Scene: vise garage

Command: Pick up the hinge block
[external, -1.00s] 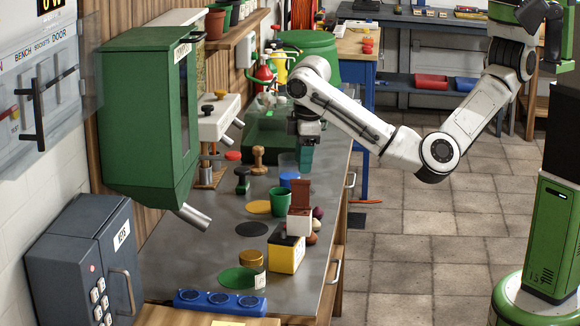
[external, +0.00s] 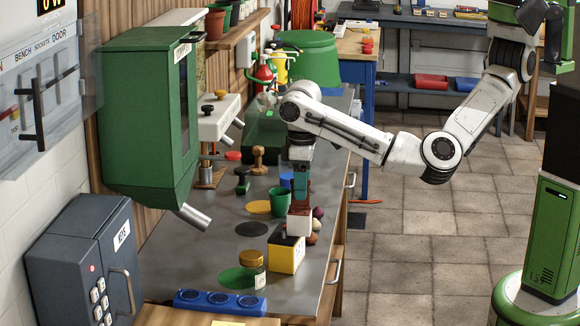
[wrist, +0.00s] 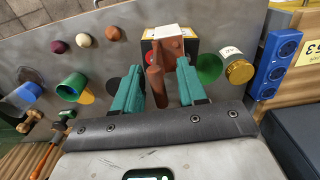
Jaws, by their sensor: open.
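In the wrist view the hinge block (wrist: 172,48) shows a flat part and a rounded upright part. My gripper (external: 301,192) points down right over it, with its teal fingers at the block's upper part. In the wrist view my gripper (wrist: 160,74) is open, with one finger on each side of the brown piece. I cannot tell whether either finger touches it.
A green cup (external: 280,201) is close to the left, and small balls (external: 317,213) lie to the right.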

